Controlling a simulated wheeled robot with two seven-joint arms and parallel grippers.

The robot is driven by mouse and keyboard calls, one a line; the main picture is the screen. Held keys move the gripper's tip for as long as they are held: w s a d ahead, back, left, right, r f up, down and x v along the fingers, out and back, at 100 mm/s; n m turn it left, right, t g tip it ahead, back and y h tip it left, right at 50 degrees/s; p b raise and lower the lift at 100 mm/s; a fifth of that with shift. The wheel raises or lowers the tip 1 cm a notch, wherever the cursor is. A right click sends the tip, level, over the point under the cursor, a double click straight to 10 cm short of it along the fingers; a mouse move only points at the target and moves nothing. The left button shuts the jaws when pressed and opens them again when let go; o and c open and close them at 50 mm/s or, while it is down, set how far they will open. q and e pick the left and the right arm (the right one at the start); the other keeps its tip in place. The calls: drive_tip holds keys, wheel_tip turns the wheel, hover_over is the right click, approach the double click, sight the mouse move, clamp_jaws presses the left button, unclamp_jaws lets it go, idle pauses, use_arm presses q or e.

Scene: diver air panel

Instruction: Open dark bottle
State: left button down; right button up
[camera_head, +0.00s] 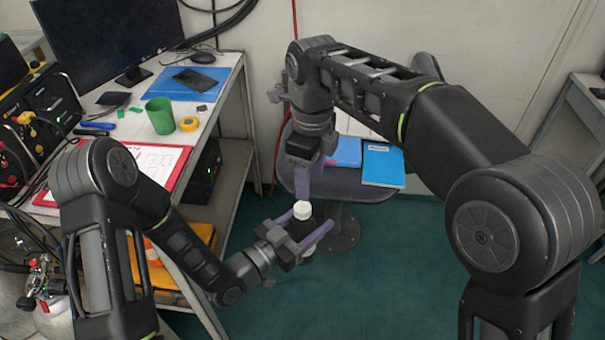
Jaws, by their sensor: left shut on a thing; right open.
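The dark bottle (301,229) with a white cap (302,210) is held upright or nearly so in the air, in front of the round table. My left gripper (309,230) comes in from the lower left and is shut on the bottle's body, below the cap. The cap is on the bottle. My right gripper (309,193) points down just above the cap, with its jaws open. One finger overlaps the other in this view, so I cannot tell whether they touch the cap.
A round table (298,181) with blue booklets (382,165) stands behind the grippers. At left, a workbench (223,75) carries a monitor (105,35), a green cup (160,115), yellow tape (189,124) and a red clipboard (184,172). The green floor (390,270) in front is clear.

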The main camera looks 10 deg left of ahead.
sight(303, 207)
drive_tip(key=shift+s+a+r, duration=0.6)
drive_tip(key=shift+a+r, duration=0.05)
drive_tip(key=shift+r, duration=0.1)
drive_tip(key=shift+f, duration=0.15)
drive_tip(key=shift+f, duration=3.9)
drive_tip(key=shift+c, duration=0.3)
clamp_jaws()
